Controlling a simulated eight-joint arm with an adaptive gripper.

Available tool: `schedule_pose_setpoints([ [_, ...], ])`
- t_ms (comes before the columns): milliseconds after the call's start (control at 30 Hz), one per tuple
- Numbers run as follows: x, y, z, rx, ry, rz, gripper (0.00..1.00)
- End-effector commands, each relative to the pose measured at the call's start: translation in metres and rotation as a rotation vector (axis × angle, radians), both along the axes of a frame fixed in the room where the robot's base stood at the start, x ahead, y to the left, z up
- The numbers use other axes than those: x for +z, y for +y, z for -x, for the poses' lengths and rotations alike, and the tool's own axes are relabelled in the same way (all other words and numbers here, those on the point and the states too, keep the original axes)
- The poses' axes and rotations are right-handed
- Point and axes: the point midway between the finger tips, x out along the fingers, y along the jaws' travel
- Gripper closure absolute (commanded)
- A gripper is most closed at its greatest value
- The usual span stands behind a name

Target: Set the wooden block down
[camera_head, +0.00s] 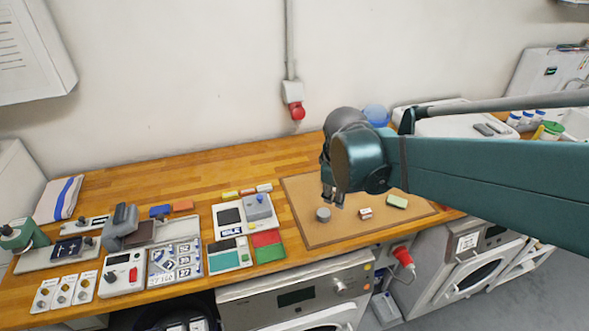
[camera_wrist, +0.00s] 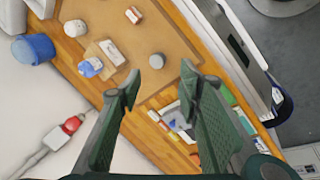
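My gripper (camera_head: 333,198) hangs above the brown mat (camera_head: 308,233), near the grey cylinder (camera_head: 323,215). In the wrist view its two fingers (camera_wrist: 158,86) are wide apart with nothing between them. A pale tan block (camera_wrist: 113,51), which looks like the wooden block, lies flat on the mat, apart from the fingers. My arm hides that spot in the head view. A blue and white item (camera_wrist: 90,67) is close beside the block; I cannot tell if they touch. The grey cylinder (camera_wrist: 157,60) stands nearer the mat's front edge.
A blue container (camera_head: 376,115) stands behind. Devices and trays crowd the bench's left, including a grey boxed unit (camera_head: 257,207). Bare wood (camera_head: 220,160) shows along the wall.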

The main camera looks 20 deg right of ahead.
Motion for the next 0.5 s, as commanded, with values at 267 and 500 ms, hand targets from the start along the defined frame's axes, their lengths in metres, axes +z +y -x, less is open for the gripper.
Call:
schedule_pose_setpoints([
  [267,0.018,0.026,0.032,-0.156,-0.105,-0.117,0.65],
  [500,0.029,0.047,0.059,-0.293,-0.187,-0.229,0.65],
])
